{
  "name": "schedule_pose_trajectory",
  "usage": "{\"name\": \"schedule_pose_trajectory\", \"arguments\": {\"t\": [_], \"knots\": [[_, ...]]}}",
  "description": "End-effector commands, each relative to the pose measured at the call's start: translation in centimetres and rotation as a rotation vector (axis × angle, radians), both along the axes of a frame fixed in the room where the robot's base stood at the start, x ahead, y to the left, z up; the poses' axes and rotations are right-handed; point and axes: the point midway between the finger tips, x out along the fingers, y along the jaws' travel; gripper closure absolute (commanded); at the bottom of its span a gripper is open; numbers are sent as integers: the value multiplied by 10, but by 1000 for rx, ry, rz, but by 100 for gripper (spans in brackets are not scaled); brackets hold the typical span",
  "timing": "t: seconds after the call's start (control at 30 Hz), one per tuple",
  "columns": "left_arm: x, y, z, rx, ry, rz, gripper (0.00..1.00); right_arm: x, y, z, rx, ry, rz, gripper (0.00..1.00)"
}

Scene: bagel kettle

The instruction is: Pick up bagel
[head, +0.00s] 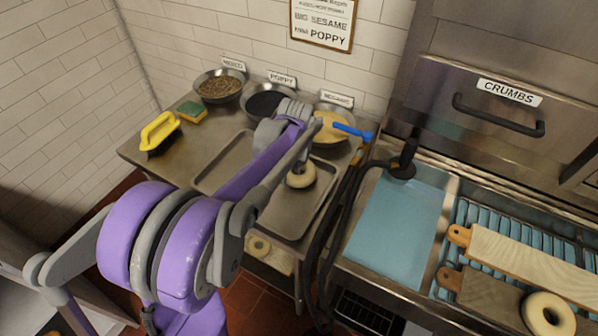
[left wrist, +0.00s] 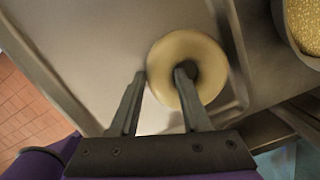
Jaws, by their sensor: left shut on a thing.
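A pale ring-shaped bagel (head: 300,183) is over the right part of a grey metal tray (head: 212,180) on the steel counter. My left gripper (left wrist: 162,73) is shut on this bagel, which fills the middle of the left wrist view (left wrist: 207,52). One finger is in the bagel's hole and the other is against its outer left side. I cannot tell whether the bagel touches the tray. In the head view my left arm hides part of the tray. My right gripper is in neither view.
Bowls of mixed (head: 219,86), poppy (head: 262,100) and sesame (head: 331,134) toppings stand behind the tray. A yellow brush (head: 159,130) and a sponge (head: 192,111) lie left. A water basin (head: 395,230) and a board with another bagel (head: 548,314) are right.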

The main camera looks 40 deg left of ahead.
Motion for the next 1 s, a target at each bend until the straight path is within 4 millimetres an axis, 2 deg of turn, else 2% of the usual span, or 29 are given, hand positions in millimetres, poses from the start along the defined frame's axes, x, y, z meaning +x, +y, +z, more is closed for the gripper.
{"name": "schedule_pose_trajectory", "arguments": {"t": [0.27,0.7,0.83,1.0], "knots": [[0,0,8,0,0,0,100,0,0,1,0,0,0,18],[0,0,87,0,0,0,100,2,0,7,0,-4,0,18],[0,0,98,0,0,0,100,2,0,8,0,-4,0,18],[0,0,101,0,0,0,100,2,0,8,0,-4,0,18]]}}
